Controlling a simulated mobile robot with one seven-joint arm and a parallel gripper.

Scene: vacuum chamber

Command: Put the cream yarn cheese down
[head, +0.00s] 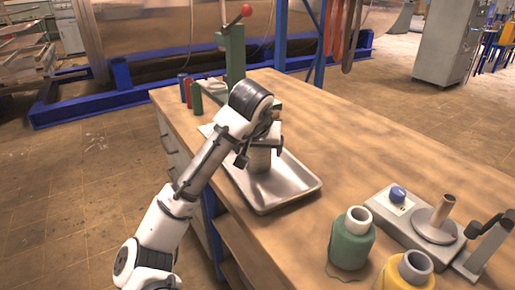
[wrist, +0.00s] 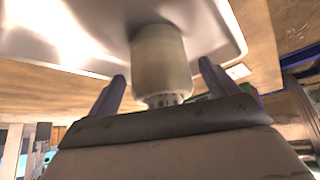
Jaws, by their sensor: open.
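The cream yarn cheese (head: 260,160) stands upright on the metal tray (head: 300,185) on the wooden bench. My gripper (head: 260,150) is above the tray at the top of the cheese, with its jaws open. In the wrist view, the cheese (wrist: 160,62) sits between the two spread fingers of my gripper (wrist: 162,72). Gaps show on both sides of it there. Its far end meets the tray (wrist: 75,35). My gripper hides part of the cheese's top in the head view.
A green yarn cone (head: 351,243) and a yellow one (head: 400,275) stand at the front right. A grey device with a blue knob (head: 398,193) is beside them. A green press with a red ball (head: 235,45) and small spools (head: 190,93) are behind. The bench's right-hand middle is clear.

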